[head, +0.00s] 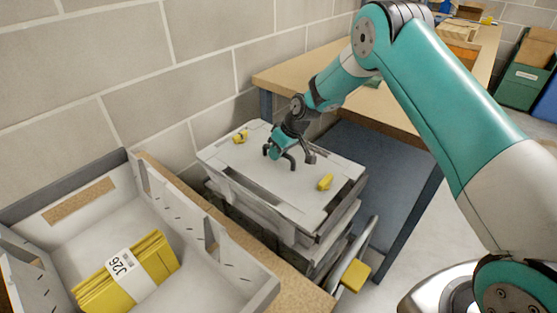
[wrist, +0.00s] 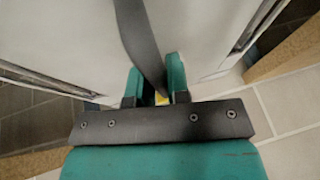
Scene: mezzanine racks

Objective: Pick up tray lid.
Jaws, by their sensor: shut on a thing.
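The tray lid (head: 255,165) is a pale grey flat panel with yellow clips (head: 325,182) on its top. It lies level at the top of a stack of grey trays (head: 315,245); I cannot tell whether there is a gap under it. My gripper (head: 285,155) is over the middle of the lid, shut on its dark raised handle. In the wrist view the dark handle strap (wrist: 140,40) runs between the teal fingers of my gripper (wrist: 157,92), with the pale lid (wrist: 80,35) on both sides.
A block wall (head: 150,70) rises behind the stack. A wooden-topped bench (head: 390,110) is close on the right. A metal bar with a yellow end (head: 355,275) sticks out in front.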

